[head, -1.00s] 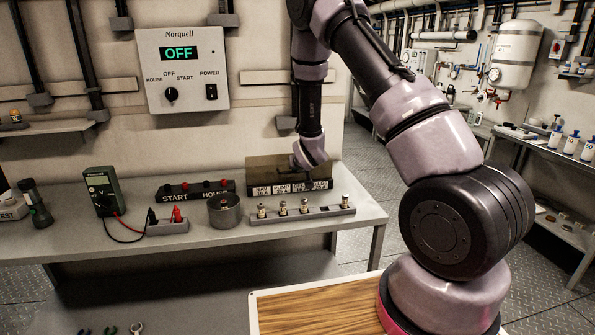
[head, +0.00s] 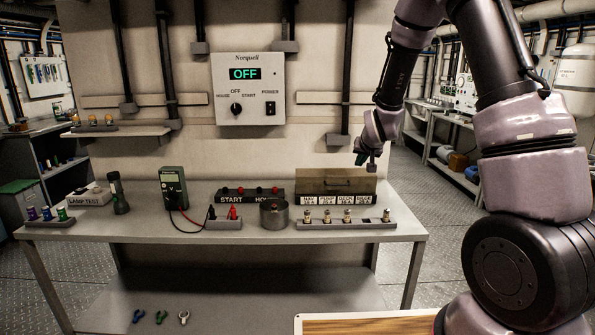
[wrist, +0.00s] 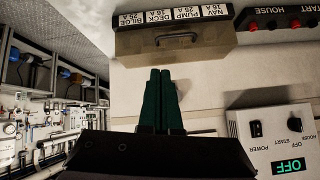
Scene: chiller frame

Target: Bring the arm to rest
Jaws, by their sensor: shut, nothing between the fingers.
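My gripper (head: 366,160) is raised above the right end of the workbench in the head view, at the right edge of the fuse box. In the wrist view my gripper (wrist: 160,75) shows its two dark green fingers together, with nothing between them. The fuse box (head: 336,184) with its brown lid and labelled front stands at the back of the bench. It also shows in the wrist view (wrist: 178,38), beyond the fingertips and apart from them.
The bench (head: 140,228) holds a fuse rack (head: 345,225), a round tin (head: 274,215), a multimeter (head: 173,188), a START/HOUSE block (head: 246,197) and a torch (head: 118,192). The wall panel (head: 248,90) reads OFF. Open floor (head: 460,215) lies right of the bench.

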